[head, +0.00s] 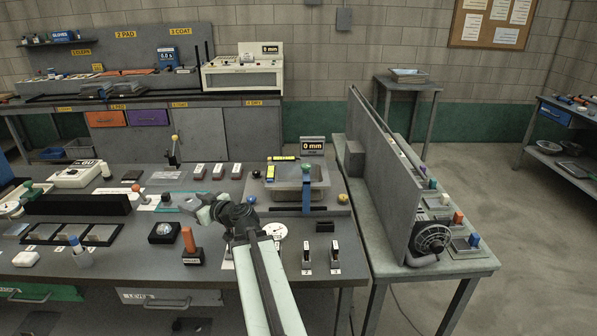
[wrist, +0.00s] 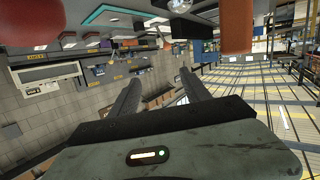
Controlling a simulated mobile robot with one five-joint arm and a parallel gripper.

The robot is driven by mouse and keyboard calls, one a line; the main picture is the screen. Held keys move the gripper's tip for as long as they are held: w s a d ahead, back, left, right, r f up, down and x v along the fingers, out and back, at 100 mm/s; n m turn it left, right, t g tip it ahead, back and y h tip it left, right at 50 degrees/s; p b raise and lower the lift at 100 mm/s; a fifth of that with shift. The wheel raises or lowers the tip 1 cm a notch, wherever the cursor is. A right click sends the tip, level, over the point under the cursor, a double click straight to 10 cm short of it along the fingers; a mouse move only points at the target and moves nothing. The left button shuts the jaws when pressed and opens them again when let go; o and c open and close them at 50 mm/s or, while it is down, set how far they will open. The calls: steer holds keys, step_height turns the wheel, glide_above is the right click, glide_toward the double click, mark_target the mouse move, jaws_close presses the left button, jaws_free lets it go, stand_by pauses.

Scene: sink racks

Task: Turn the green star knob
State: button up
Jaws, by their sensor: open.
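Another green-topped part (head: 28,185) stands at the bench's far left. My gripper (head: 192,207) is above the middle of the bench, pointing left. Its two fingers are spread with nothing between them in the wrist view (wrist: 160,78). No green knob can be made out in the wrist view.
An orange upright handle (head: 188,240) and a black-based dome (head: 163,232) stand in front of my gripper. A lever with a yellow ball (head: 174,150) stands behind. A grey basin (head: 300,185) is to the right. A tall grey panel (head: 378,175) borders the right bench.

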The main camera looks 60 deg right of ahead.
steer(key=s+d+r+m+h+b, duration=0.1)
steer(key=s+d+m+h, duration=0.15)
steer(key=s+d, duration=0.6)
steer(key=s+d+r+m+h, duration=0.15)
steer(key=s+d+h, duration=0.3)
steer(key=d, duration=0.75)
steer(key=m+g+h, duration=0.1)
steer(key=m+h, duration=0.3)
glide_toward(307, 169)
steer(key=x, duration=1.2)
steer(key=shift+s, duration=0.1)
